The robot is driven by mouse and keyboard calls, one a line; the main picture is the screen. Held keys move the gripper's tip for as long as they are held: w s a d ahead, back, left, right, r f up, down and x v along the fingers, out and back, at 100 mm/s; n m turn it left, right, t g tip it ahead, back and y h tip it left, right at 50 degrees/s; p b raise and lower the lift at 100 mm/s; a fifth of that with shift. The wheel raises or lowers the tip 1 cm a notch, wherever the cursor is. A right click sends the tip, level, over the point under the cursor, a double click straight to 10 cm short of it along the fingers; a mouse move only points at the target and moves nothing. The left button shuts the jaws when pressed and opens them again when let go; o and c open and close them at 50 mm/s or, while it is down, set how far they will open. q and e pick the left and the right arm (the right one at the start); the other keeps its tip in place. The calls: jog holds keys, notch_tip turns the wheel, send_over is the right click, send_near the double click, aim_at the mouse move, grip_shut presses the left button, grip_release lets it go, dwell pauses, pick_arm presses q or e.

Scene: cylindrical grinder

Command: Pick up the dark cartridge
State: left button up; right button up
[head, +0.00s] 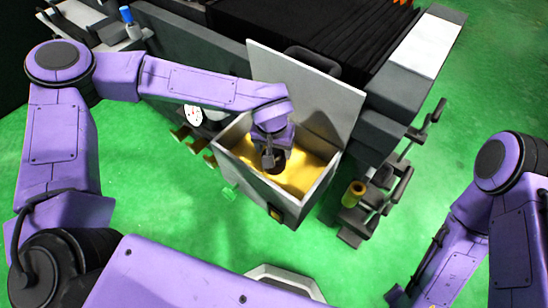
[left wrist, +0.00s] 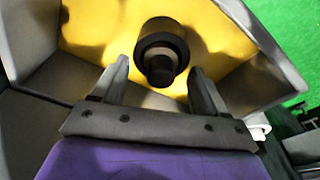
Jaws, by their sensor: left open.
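The dark cartridge (left wrist: 162,52) is a black cylinder with a narrower end, inside the open box (head: 250,178) with yellow fluid or lining (head: 300,172). In the head view it is mostly hidden by my left gripper (head: 270,160), with a dark part (head: 277,168) showing beside the fingers. My left gripper points down into the box. In the left wrist view its two fingers (left wrist: 158,85) are open, one on each side of the cartridge's narrow end. I cannot tell whether they touch it. My right arm is at the right; its gripper is not clearly visible.
The box's grey lid (head: 305,95) stands raised behind my left gripper. The box walls surround the gripper closely. A large machine (head: 375,80) stands behind. A yellow-green cylinder (head: 354,194) and dark fittings are right of the box. Green floor (head: 160,215) is clear at left.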

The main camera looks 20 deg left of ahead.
pick_arm(q)
jog(key=shift+f, duration=0.45)
jog(key=c, duration=1.2)
jog(key=shift+r, duration=0.15)
